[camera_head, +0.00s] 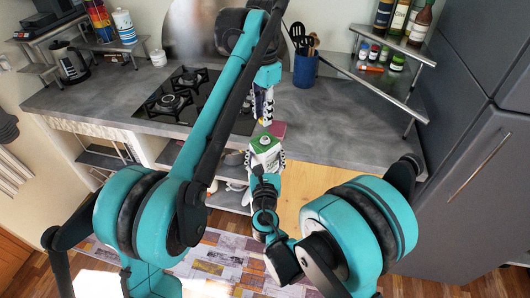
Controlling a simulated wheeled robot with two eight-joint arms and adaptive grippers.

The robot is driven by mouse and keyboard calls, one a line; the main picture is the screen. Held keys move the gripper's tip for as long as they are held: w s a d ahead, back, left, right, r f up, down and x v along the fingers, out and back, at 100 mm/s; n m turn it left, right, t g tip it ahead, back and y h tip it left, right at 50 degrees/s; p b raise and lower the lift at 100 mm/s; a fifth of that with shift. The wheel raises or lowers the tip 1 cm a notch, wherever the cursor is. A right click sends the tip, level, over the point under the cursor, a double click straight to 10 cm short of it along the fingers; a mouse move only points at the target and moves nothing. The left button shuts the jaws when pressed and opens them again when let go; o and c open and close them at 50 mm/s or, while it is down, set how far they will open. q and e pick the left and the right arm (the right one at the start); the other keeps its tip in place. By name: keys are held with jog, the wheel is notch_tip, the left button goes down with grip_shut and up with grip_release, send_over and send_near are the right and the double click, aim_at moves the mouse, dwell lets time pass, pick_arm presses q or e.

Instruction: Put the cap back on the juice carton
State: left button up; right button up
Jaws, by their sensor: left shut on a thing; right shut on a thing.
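The juice carton (266,146), white with a green top, is upright near the counter's front edge. My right gripper (265,161) comes from below and is shut on the carton, a finger on each side. The spout (265,138) shows as a small pale spot on the green top. My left gripper (264,119) points down just above the carton's top, with a small gap between them. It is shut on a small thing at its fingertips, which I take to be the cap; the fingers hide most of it.
A reddish-purple flat thing (279,129) lies just behind the carton. The gas hob (190,92) is to the left, a blue utensil pot (305,70) behind. A metal rack with jars and bottles (408,91) stands at right. The right part of the grey counter (345,125) is clear.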

aim_at(264, 139)
pick_arm(q)
jog(key=shift+s+d+r, duration=0.1)
jog(key=shift+d+r, duration=0.1)
jog(key=shift+r, duration=0.1)
jog(key=shift+f, duration=2.05)
jog(key=shift+s+f, duration=0.1)
jog(key=shift+f, duration=0.75)
jog(key=shift+f, duration=0.6)
